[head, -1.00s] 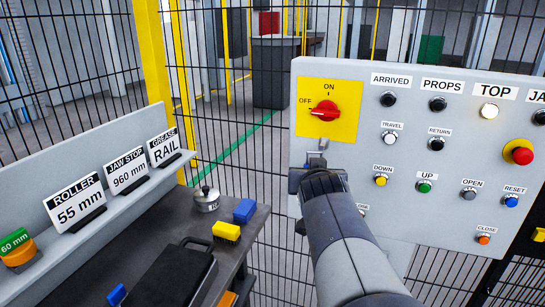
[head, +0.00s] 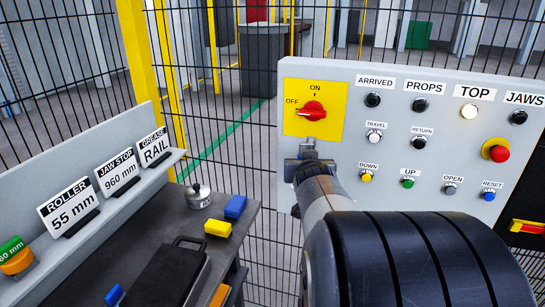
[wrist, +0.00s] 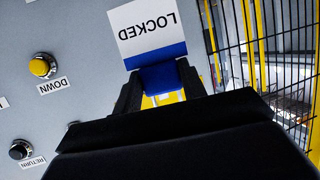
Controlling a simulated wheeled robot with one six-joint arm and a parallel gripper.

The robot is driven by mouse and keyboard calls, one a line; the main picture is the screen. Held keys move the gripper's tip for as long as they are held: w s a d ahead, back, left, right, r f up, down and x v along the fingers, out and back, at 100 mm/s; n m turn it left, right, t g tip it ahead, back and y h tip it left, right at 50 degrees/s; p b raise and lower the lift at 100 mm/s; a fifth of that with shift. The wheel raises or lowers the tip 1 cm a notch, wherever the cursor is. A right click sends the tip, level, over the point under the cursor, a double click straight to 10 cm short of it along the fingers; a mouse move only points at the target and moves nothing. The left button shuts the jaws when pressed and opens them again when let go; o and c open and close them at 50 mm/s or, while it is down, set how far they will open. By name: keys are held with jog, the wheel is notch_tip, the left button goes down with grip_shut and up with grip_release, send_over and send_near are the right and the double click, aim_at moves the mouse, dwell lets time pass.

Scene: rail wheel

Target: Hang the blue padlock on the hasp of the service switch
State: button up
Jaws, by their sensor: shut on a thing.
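The service switch is a red knob (head: 312,111) on a yellow plate (head: 330,130), turned toward OFF. Just below the plate, a small grey metal piece (head: 309,144), perhaps the hasp or shackle, shows above my gripper (head: 306,163). In the wrist view my gripper (wrist: 160,84) is shut on the blue padlock (wrist: 162,76), between its dark fingers. A white-and-blue LOCKED tag (wrist: 146,32) shows beyond it, upside down. Part of the yellow plate shows past the fingers. Whether the shackle passes through the hasp cannot be told; in the head view the gripper hides the padlock body.
The grey panel (head: 440,135) carries several buttons and a red emergency stop (head: 497,149) right of my gripper. A bench (head: 90,270) at left holds a dark case, yellow and blue blocks and a round metal weight. Mesh fence stands behind.

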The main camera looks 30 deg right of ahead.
jog(key=shift+w+d+f+p, duration=0.2)
jog(key=shift+w+d+p, duration=0.05)
jog(key=shift+w+d, duration=0.3)
jog(key=shift+w+d+f+p, duration=0.25)
jog(key=shift+w+d, duration=0.25)
jog(key=shift+d, duration=0.15)
jog(key=shift+w+d+f+p, duration=0.2)
jog(key=shift+w+d, duration=0.3)
jog(key=shift+d, duration=0.1)
jog(key=o, duration=1.1)
jog(key=shift+s+a, duration=0.1)
